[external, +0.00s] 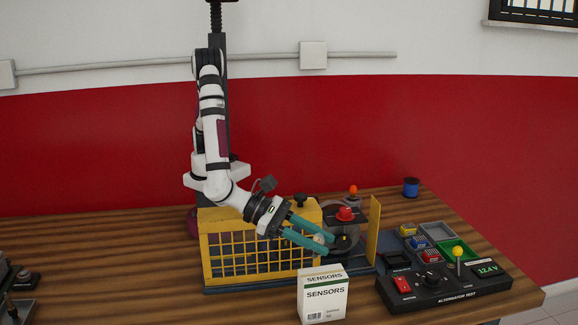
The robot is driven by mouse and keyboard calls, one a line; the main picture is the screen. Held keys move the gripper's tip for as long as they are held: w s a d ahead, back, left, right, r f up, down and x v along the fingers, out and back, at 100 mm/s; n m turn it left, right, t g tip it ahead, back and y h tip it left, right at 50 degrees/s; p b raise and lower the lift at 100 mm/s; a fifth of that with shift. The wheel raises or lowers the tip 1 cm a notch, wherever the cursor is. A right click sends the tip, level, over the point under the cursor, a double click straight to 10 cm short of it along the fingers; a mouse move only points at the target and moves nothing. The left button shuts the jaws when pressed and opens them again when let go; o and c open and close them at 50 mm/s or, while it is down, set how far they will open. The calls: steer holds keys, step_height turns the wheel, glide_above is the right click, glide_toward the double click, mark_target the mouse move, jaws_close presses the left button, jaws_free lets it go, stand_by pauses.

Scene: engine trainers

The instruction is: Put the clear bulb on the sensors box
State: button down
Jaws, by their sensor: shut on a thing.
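The sensors box (323,299) is a white carton with a green stripe and the word SENSORS. It stands upright at the front edge of the wooden bench. My gripper (324,240) has teal fingers and is shut on a small pale round thing, apparently the clear bulb (319,239). The bulb is small in this view and partly hidden by the fingers. My gripper holds it above and behind the box, in front of the engine trainer.
A yellow mesh guard (255,247) stands left of my fingers, with a yellow panel (374,230) to their right. A red knob (345,213) is behind them. The alternator test panel (443,285), small colored trays (437,231) and a blue spool (411,187) are at right.

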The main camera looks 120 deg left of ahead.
mark_target(323, 273)
steer(key=f, duration=0.2)
steer(key=w+a+f, duration=0.1)
steer(key=f, duration=0.1)
steer(key=shift+f, duration=0.45)
steer(key=shift+f, duration=0.15)
steer(key=c, duration=0.7)
jaws_free()
steer(key=shift+o, duration=0.2)
